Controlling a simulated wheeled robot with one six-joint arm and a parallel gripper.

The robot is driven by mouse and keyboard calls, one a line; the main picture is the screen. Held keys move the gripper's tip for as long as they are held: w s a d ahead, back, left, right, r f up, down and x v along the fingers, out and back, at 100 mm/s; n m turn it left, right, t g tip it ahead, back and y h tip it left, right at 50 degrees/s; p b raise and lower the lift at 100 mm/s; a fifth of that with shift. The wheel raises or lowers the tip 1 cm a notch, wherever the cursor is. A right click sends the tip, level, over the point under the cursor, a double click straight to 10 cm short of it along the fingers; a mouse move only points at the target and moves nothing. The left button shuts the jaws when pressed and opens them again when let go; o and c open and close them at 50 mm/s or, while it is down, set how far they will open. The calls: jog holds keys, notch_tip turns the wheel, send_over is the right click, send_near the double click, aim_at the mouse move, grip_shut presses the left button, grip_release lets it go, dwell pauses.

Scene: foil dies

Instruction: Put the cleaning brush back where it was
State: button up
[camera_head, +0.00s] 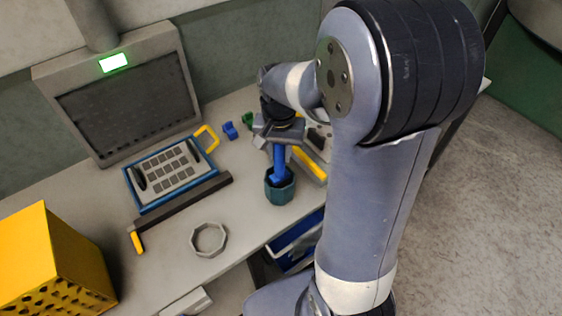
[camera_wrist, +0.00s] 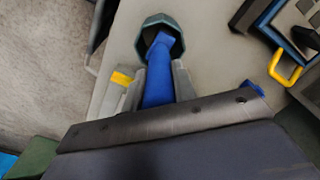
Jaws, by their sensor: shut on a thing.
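The cleaning brush (camera_head: 279,160) is a blue-handled tool, held upright below my gripper (camera_head: 279,132). My gripper is shut on its handle. The brush's lower end is at the mouth of a dark teal cup (camera_head: 280,191) on the bench and seems to be inside it; the cup's rim hides the tip. In the wrist view the blue brush (camera_wrist: 160,85) runs from between the fingers (camera_wrist: 160,88) to the teal cup (camera_wrist: 146,30). Whether the brush touches the cup's bottom cannot be seen.
A grey ring (camera_head: 208,239) lies on the bench left of the cup. A blue-framed tray (camera_head: 171,171) with a yellow handle (camera_head: 207,138) and a dark bar (camera_head: 185,204) lie farther left. A yellow box (camera_head: 50,262) stands at the left front. Small blue (camera_head: 230,131) and green blocks sit behind.

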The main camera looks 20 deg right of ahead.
aim_at(280, 162)
jog(key=shift+f, duration=1.85)
jog(key=shift+f, duration=0.2)
jog(key=o, duration=1)
jog(key=shift+r, duration=0.1)
notch_tip(280, 162, up, 12)
jog(key=shift+r, duration=0.15)
